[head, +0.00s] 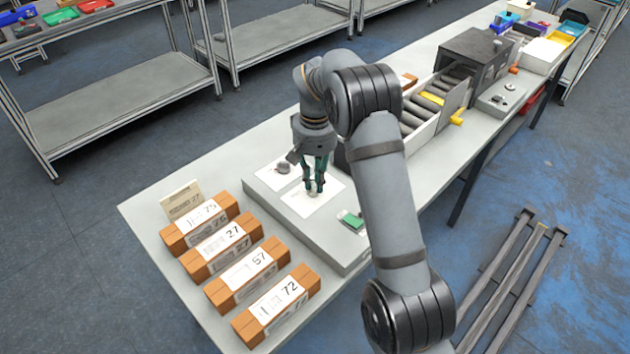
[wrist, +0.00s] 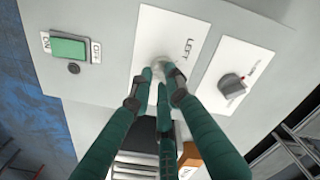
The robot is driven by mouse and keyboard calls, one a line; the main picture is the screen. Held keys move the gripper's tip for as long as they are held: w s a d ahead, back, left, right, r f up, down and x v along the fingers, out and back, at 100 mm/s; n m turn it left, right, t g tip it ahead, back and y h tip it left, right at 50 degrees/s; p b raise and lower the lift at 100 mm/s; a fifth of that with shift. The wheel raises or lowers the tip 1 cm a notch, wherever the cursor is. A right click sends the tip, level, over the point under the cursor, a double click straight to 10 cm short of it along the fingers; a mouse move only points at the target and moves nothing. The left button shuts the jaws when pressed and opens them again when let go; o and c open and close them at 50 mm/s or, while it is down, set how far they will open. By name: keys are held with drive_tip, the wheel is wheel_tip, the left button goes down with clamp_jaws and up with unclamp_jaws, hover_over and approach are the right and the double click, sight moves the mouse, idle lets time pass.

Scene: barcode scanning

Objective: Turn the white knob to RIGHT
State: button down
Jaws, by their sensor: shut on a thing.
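The white knob (wrist: 161,62) sits on a white label plate (wrist: 150,22) on the grey control box; the word LEFT shows on the plate in the wrist view. My gripper (wrist: 160,76) is shut on the white knob, with its green fingers on the knob's sides and partly hiding it. In the head view my gripper (head: 314,188) points down onto the plate, and the knob (head: 313,194) shows only as a small pale spot under the fingertips. Which way the knob is turned cannot be told.
A dark knob (wrist: 232,84) on its own plate and a green ON/OFF switch (wrist: 68,48) flank the white knob. Numbered brown boxes (head: 222,246) stand left of the control box (head: 335,245). A roller conveyor (head: 425,108) lies behind my arm.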

drive_tip(key=shift+m, duration=0.5)
drive_tip(key=c, duration=1.7)
unclamp_jaws()
drive_tip(key=shift+o, duration=0.2)
wheel_tip(320, 180, up, 12)
wheel_tip(320, 180, down, 12)
drive_tip(key=shift+f, duration=0.1)
